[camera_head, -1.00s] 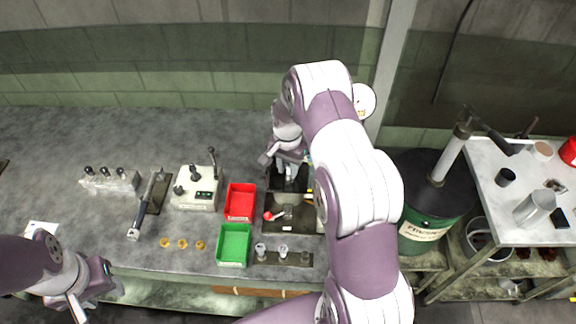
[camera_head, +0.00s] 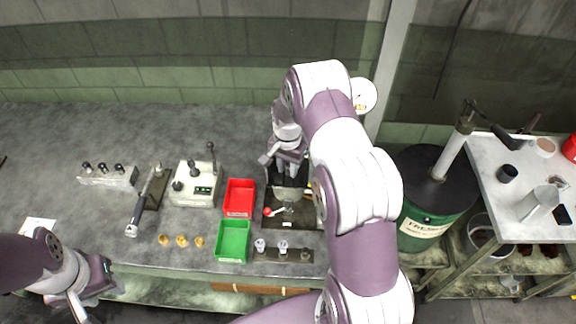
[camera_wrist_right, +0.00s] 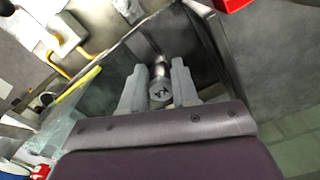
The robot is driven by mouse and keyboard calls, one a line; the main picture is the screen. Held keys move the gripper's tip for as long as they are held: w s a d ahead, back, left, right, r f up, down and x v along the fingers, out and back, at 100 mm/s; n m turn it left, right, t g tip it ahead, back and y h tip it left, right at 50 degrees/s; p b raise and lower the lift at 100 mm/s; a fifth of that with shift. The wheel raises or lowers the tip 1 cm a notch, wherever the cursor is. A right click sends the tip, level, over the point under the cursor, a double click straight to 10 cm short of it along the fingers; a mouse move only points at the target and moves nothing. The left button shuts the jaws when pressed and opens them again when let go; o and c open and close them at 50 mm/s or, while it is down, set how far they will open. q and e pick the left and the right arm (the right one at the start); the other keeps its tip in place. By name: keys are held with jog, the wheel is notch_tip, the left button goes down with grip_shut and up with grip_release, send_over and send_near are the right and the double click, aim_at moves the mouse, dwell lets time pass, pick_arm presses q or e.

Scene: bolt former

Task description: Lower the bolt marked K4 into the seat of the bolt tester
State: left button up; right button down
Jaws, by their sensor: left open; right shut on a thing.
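The bolt marked K4 (camera_wrist_right: 161,91) is between the two fingers of my right gripper (camera_wrist_right: 158,88) in the right wrist view, its marked head facing the camera. My right gripper (camera_head: 288,172) is shut on it. In the head view that gripper is over the rear of the bolt tester (camera_head: 290,220), a dark base with a red-knobbed lever. The bolt and the seat are hidden there, so I cannot tell whether they touch. My left gripper (camera_head: 100,283) is open and empty at the lower left, by the bench's front edge.
A red bin (camera_head: 240,198) and a green bin (camera_head: 233,241) stand left of the tester. A rack with pale bolts (camera_head: 283,249) lies in front. A control box (camera_head: 196,184) and several brass pieces (camera_head: 181,241) are further left. A green drum (camera_head: 428,220) stands right.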

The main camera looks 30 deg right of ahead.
jog(key=c, duration=0.8)
grip_release()
notch_tip(320, 180, up, 6)
jog(key=shift+w+b, duration=0.1)
jog(key=shift+b, duration=1.05)
notch_tip(320, 180, up, 7)
jog(key=shift+f, duration=0.1)
